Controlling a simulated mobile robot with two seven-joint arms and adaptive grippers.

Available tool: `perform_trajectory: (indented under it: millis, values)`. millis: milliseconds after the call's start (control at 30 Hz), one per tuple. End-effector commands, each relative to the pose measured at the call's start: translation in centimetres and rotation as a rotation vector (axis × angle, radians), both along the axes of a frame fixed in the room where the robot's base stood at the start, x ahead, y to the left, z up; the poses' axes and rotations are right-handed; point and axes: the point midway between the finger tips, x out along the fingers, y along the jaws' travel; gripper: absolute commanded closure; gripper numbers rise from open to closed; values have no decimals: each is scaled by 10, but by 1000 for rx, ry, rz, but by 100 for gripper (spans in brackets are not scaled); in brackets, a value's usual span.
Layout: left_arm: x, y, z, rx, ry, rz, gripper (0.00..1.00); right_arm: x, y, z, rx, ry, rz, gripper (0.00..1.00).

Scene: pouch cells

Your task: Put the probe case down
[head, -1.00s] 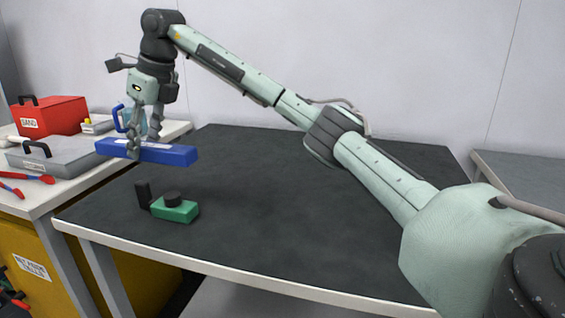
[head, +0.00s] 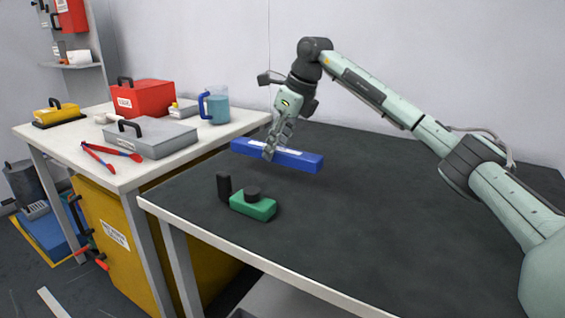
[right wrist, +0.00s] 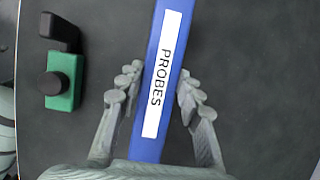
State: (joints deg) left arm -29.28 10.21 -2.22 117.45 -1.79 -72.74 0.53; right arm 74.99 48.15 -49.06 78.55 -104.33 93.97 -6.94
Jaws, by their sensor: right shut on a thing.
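The probe case is a long blue box (head: 305,161) with a white label. In the right wrist view the case (right wrist: 150,145) runs up between the fingers and its label reads "PROBES". My right gripper (head: 270,150) is shut on the case from above, with one finger on each long side. The case is over the left back part of the dark tabletop (head: 390,230). I cannot tell whether its underside is touching the top or a little above it. My left gripper is not in view.
A green block with a black knob (head: 253,205) and a black upright piece (head: 224,187) stand in front of the case. A white side table (head: 70,137) at the left holds a grey case (head: 152,140), red box (head: 142,99) and blue jug (head: 217,108). The tabletop's right is clear.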

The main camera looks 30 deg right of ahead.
Motion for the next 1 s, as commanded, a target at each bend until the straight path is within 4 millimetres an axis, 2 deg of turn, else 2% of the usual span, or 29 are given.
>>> perform_trajectory:
  millis: [100,233,467,833,867,1000]
  values:
    - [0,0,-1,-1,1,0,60,-2,-10,-5,1,-2,1,97]
    - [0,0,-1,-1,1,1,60,-2,-12,-13,0,0,1,97]
    - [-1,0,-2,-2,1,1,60,-3,-12,-45,1,0,0,97]
    - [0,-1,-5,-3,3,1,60,-2,-12,-50,0,-1,1,97]
    - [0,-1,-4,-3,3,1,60,-2,-12,-51,0,-1,1,63]
    - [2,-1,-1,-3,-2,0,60,-2,-11,-50,0,0,1,46]
